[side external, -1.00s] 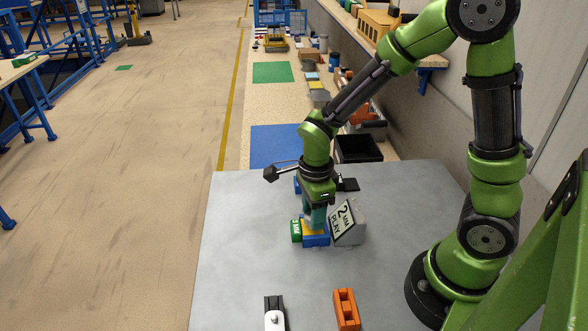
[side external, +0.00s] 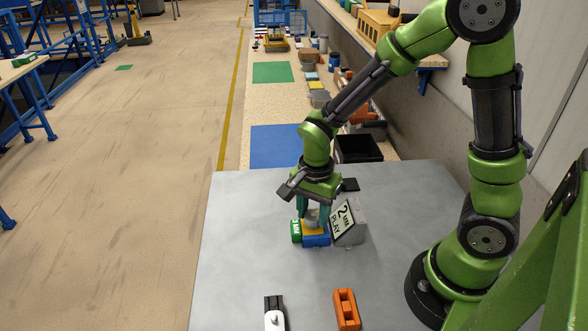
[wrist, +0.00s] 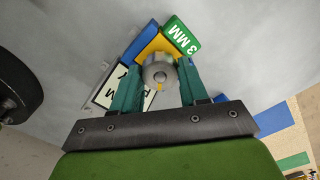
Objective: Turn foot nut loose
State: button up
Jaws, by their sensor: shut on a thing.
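The foot nut (wrist: 158,70) is a round grey metal piece with a small yellow mark on its rim, seen end-on in the wrist view. It sits over a yellow plate (wrist: 160,45) on a blue block, which shows in the side view (side external: 316,241). My gripper (wrist: 160,75) points down with one teal finger on each side of the nut and is shut on it. A green "3 MM" block (side external: 296,231) is at the left of the blue block. A "2 MM PLAY" sign (side external: 343,219) leans at its right, partly covered in the wrist view.
A grey block (side external: 354,232) stands behind the sign. An orange part (side external: 346,309) and a white and black part (side external: 274,313) lie at the table's front. A black bin (side external: 358,149) is beyond the far edge. The left of the grey table (side external: 240,230) is clear.

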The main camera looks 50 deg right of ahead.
jog(key=n, duration=0.5)
jog(key=shift+n, duration=0.3)
jog(key=n, duration=1)
jog(key=shift+n, duration=0.4)
jog(key=n, duration=1.1)
jog(key=shift+n, duration=0.4)
jog(key=n, duration=1)
jog(key=shift+n, duration=0.4)
jog(key=n, duration=0.5)
